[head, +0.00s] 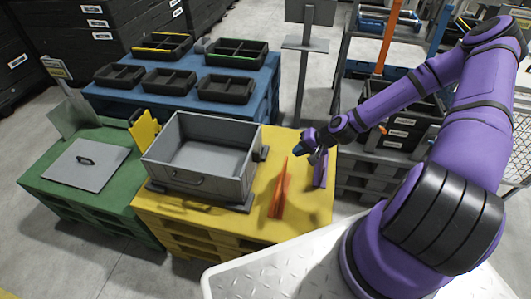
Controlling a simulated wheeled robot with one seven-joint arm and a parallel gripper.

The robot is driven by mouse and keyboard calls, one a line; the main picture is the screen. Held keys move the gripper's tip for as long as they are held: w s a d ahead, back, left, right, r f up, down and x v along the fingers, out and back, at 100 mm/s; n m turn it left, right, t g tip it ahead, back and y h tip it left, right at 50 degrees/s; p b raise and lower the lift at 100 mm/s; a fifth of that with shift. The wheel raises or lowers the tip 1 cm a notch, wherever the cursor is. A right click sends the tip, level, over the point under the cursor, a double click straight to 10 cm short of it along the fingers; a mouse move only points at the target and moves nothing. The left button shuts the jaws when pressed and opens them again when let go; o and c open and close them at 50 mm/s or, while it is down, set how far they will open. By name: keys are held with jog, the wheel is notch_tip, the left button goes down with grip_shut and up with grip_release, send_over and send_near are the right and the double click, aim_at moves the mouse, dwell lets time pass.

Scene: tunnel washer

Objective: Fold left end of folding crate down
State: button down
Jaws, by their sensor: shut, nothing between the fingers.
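The folding crate (186,183) is a grey open box on the yellow pallet table. Its walls stand upright and its inside looks empty. The left end (160,135) stands up, next to a yellow bracket. My gripper (299,151) is to the right of the crate, above the right part of the yellow table, apart from the crate. It is small in the view, and its fingers look shut with nothing between them.
On the yellow table (240,228), an orange upright plate (280,188) and a purple one (320,168) stand right of the crate. A yellow bracket (144,132) rises at its left. A green table (60,185) holds a grey lidded panel (88,164). Black trays (170,81) fill the blue table behind.

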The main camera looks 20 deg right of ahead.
jog(key=w+a+f, duration=0.7)
jog(key=a, duration=0.2)
jog(key=shift+a, duration=0.3)
jog(key=shift+w+a, duration=0.1)
jog(key=shift+a, duration=0.1)
dwell(0.4)
